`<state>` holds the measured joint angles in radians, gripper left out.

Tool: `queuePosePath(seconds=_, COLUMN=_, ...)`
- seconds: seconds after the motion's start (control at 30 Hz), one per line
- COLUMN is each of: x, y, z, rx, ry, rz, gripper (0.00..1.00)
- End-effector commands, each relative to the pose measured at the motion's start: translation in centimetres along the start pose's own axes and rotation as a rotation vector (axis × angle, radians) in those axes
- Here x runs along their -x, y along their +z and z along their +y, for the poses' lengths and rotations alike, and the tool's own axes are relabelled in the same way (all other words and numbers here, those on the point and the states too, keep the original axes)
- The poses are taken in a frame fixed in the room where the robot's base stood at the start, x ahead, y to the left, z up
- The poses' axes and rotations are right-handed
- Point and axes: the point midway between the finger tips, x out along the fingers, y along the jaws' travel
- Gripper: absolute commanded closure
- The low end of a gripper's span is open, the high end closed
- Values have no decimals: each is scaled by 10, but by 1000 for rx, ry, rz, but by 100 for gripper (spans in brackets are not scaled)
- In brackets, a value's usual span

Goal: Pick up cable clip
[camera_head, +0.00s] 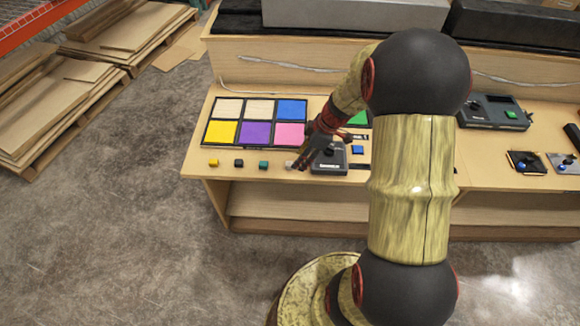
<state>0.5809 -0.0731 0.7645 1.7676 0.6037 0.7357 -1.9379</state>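No object can be told for certain as the cable clip. A row of small pieces lies along the table's front edge: a yellow piece (213,162), a black piece (238,163), a teal piece (263,165) and a small pale piece (289,164). My gripper (301,163) points down at the front edge, just right of the pale piece and at the left side of a dark control box (329,161). The fingers are small and dark against the box. I cannot tell whether they are open or shut, or whether they touch the pale piece.
A panel with white, blue, yellow, purple and pink squares (257,121) lies behind the row. A small blue piece (357,150) sits right of the control box. A grey console (493,111) stands farther right. My arm hides the table's middle. Wooden pallets (60,100) lie on the left floor.

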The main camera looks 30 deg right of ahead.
Motion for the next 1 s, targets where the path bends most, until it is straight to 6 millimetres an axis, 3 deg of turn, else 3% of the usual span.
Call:
queuePosePath(seconds=0.2, x=-35, y=-3, z=2, rx=0, ry=-4, rz=-1, gripper=61)
queuePosePath(seconds=0.3, x=-43, y=-3, z=2, rx=-2, ry=-2, rz=-1, gripper=61)
queuePosePath(seconds=0.53, x=-42, y=-4, z=2, rx=-2, ry=-1, rz=-1, gripper=61)
queuePosePath(seconds=1.0, x=-42, y=-4, z=2, rx=-2, ry=-1, rz=-1, gripper=88)
